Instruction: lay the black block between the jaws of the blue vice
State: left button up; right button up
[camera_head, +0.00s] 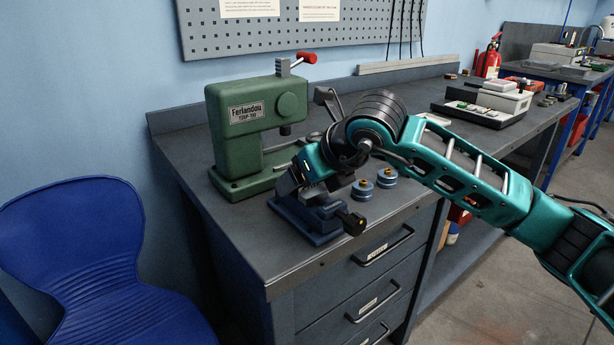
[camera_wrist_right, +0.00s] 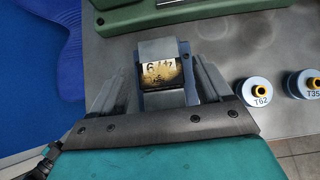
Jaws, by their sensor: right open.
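The blue vice (camera_head: 318,218) stands on the near corner of the grey bench, and a blue edge of it shows in the right wrist view (camera_wrist_right: 193,78). The black block (camera_wrist_right: 161,73) has a worn yellowish label with dark marks on its upper face. It appears to lie between two grey jaw pieces of the vice, one above it and one below it in the wrist view. My right gripper (camera_wrist_right: 160,88) is open over the vice, with one finger on each side of the block and gaps visible. In the head view my right gripper (camera_head: 303,172) hides the block. My left gripper is out of view.
A green press (camera_head: 238,140) with a red-tipped lever stands just behind the vice. Blue round weights with yellow tops (camera_head: 363,189) stand right of the vice. A blue chair (camera_head: 75,240) is at left. A tray (camera_head: 465,115) lies farther along the bench.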

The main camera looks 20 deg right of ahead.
jog(key=v, duration=1.2)
jog(key=shift+p, duration=0.45)
jog(key=shift+d, duration=0.1)
